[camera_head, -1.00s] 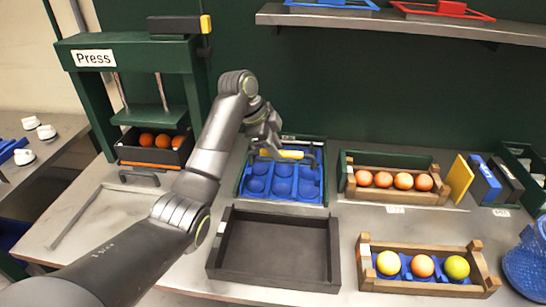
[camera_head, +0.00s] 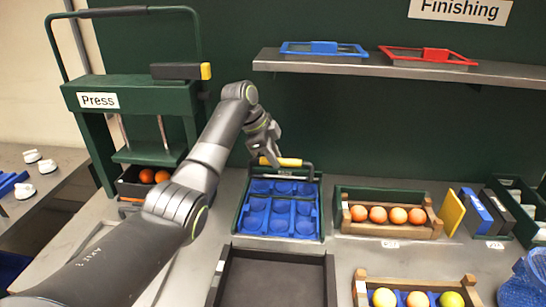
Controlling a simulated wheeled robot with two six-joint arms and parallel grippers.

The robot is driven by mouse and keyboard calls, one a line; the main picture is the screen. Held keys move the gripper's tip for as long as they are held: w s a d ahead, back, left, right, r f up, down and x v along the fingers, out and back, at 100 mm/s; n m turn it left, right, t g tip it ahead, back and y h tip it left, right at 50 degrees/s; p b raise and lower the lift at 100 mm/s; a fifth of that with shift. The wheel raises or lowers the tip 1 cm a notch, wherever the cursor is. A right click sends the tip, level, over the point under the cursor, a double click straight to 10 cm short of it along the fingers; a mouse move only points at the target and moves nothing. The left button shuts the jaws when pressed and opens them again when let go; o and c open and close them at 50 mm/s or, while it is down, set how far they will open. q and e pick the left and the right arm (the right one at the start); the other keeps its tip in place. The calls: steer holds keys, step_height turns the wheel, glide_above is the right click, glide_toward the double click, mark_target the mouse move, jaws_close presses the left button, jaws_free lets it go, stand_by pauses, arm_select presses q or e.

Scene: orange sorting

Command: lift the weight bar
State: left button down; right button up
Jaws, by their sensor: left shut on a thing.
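The weight bar (camera_head: 290,162), a dark bar with a yellow grip, stands raised at the far edge of the green-framed blue tray (camera_head: 322,210). Its side arms come down to the tray frame. My left gripper (camera_head: 270,160) is shut on the bar at the left part of its yellow grip. The fingertips are small and partly hidden by the gripper body. The cups of the blue tray are empty. My right gripper is not in view.
A green press (camera_head: 130,92) with a crate of oranges stands left, partly behind my left arm. A dark empty tray (camera_head: 218,285) lies in front. Wooden crates of fruit (camera_head: 440,226) (camera_head: 474,292) stand right. A shelf (camera_head: 380,72) runs above.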

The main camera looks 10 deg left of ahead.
arm_select(q)
steer(key=shift+a+f, duration=0.1)
steer(key=shift+f, duration=0.2)
steer(key=c, duration=1.6)
jaws_free()
steer(key=shift+w, duration=0.15)
steer(key=shift+o, duration=1.3)
steer(key=shift+w+f, duration=0.2)
steer(key=shift+w, duration=0.1)
steer(key=shift+o, duration=0.2)
steer(key=shift+w, duration=0.15)
steer(key=shift+r, duration=0.15)
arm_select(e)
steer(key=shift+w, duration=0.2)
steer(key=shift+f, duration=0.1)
arm_select(q)
steer(key=p+v, duration=0.1)
steer(key=v, duration=1.6)
steer(key=shift+p, duration=0.4)
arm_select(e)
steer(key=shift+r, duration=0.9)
